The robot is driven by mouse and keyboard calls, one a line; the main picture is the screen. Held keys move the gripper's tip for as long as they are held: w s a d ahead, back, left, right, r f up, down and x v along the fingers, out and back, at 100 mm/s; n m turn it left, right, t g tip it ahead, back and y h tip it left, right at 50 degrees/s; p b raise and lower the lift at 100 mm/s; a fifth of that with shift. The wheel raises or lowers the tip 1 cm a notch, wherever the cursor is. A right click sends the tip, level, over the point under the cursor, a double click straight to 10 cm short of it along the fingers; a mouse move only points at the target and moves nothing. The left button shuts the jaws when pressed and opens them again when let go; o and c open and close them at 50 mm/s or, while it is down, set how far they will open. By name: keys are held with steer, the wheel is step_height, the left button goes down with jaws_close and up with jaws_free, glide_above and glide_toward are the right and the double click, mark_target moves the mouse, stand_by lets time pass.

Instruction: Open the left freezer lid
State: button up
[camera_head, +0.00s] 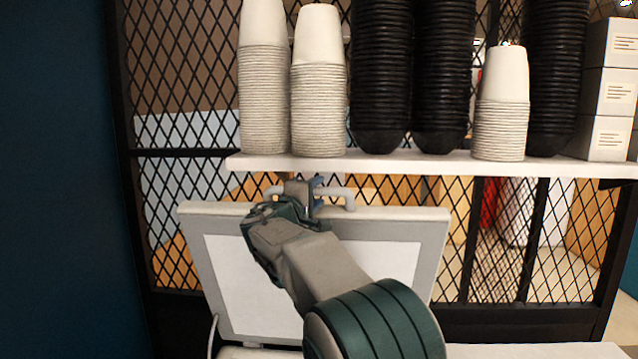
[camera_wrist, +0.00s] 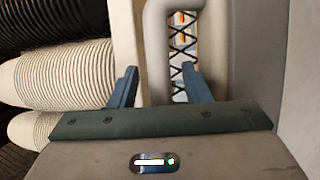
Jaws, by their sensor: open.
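The left freezer lid (camera_head: 380,255) stands raised and tilted back, with its white inner panel and grey frame facing me. Its grey handle (camera_head: 349,197) is at the top edge, and it also shows in the wrist view (camera_wrist: 155,50). My gripper (camera_head: 310,192) is at the handle, above the lid's top edge. In the wrist view my two blue fingers (camera_wrist: 159,78) are apart, with part of the handle between them. My arm hides the middle of the lid.
A white shelf (camera_head: 400,165) runs just behind and above the lid. It holds stacks of white cups (camera_head: 319,100), black cups (camera_head: 381,80) and white boxes (camera_head: 608,90). A black mesh partition (camera_head: 185,80) stands behind. A dark blue wall (camera_head: 55,180) is on the left.

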steer(key=shift+w+d, duration=0.3)
steer(key=shift+w, duration=0.25)
